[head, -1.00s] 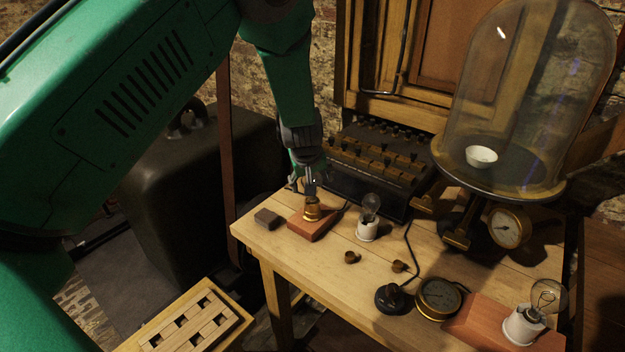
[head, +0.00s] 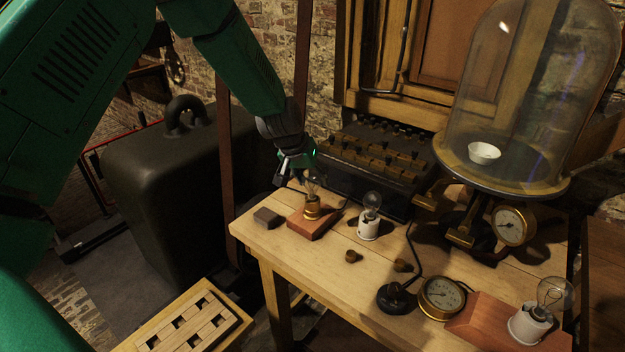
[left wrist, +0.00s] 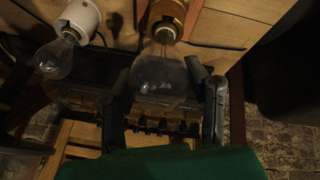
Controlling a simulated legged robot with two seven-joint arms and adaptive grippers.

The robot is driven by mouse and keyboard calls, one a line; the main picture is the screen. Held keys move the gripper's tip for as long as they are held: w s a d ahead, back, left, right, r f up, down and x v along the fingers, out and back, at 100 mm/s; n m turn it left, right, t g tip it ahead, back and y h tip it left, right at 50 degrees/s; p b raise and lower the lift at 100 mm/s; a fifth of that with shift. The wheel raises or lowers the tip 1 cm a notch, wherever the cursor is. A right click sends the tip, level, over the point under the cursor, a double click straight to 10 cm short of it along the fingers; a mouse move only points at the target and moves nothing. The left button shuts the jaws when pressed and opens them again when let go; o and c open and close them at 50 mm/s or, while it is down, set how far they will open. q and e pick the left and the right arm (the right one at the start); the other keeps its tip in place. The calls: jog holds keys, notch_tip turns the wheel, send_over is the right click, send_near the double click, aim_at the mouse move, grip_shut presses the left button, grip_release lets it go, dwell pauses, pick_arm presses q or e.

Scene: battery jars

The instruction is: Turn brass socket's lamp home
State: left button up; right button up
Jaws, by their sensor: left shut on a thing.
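The brass socket (head: 312,212) stands on a reddish wooden block at the table's back left corner. A clear glass lamp (head: 311,184) sits upright in it; how far it is screwed in I cannot tell. My left gripper (head: 299,168) reaches down at a slant from the upper left and is shut on this lamp. In the left wrist view the lamp (left wrist: 158,78) lies between my two dark fingers, with the brass socket (left wrist: 170,14) beyond its base. Contact of the fingertips with the glass is too dark to see clearly. My right gripper is not in view.
A white socket with a lamp (head: 368,226) stands close right of the block. A small dark block (head: 267,218) lies to its left. Behind is a dark resistance box (head: 375,165). A glass bell jar (head: 530,100) and gauge (head: 440,298) stand right. Front left table is clear.

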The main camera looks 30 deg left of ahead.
pick_arm(q)
jog(key=shift+m+h, duration=0.3)
jog(key=shift+m, duration=0.3)
jog(key=m+h, duration=0.1)
jog(key=m, duration=0.2)
jog(key=shift+d, duration=0.15)
jog(key=shift+f+m+g+h+b, duration=0.1)
jog(key=shift+m+g+h+b, duration=0.35)
jog(key=shift+m, duration=0.65)
